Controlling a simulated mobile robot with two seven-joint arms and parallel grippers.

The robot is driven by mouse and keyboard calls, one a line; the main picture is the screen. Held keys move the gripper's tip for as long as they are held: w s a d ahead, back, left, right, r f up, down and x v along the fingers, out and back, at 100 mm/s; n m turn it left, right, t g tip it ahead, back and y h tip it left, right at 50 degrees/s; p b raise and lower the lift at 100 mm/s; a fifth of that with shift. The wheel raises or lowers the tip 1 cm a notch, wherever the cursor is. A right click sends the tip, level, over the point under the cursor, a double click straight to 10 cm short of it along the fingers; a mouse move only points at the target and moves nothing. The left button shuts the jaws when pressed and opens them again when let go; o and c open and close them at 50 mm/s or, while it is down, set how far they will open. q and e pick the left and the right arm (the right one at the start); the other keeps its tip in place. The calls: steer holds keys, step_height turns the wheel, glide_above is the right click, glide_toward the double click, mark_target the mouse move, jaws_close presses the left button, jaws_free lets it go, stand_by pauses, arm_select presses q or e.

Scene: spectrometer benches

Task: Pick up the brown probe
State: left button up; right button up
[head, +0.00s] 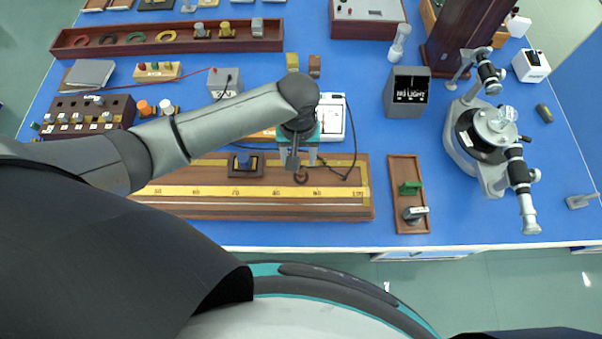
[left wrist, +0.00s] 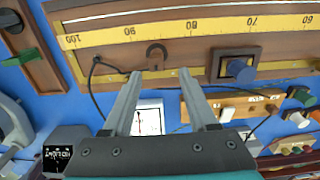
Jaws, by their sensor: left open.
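A small brown ring-shaped piece, which looks like the brown probe (head: 301,177), lies on the wooden metre bridge (head: 362,211) beside its yellow scale. The brown piece also shows in the left wrist view (left wrist: 157,50), just beyond the fingertips. My left gripper (head: 302,160) points down over the bridge's far edge; it is open and empty, and its two fingers are spread apart in the left wrist view (left wrist: 159,74). The fingertips appear close to the brown piece, but the exact gap cannot be told. My right gripper is not in view.
A black cable (head: 354,150) runs from a white meter (head: 331,117) onto the bridge. A dark block with a blue knob (head: 244,163) sits left of the gripper. A wooden stand (head: 407,170), a lamp box (head: 408,92) and a spectrometer (head: 485,135) stand to the right.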

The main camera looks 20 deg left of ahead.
mark_target(301, 169)
arm_select(q)
steer(key=shift+s+d+f+b, duration=0.15)
steer(key=shift+f+b, duration=0.1)
steer(key=shift+f, duration=1.3)
steer(key=shift+w+d+f+b, duration=0.15)
steer(key=shift+f+b, duration=0.1)
steer(key=shift+f, duration=1.3)
steer(key=shift+s, duration=0.1)
jaws_close()
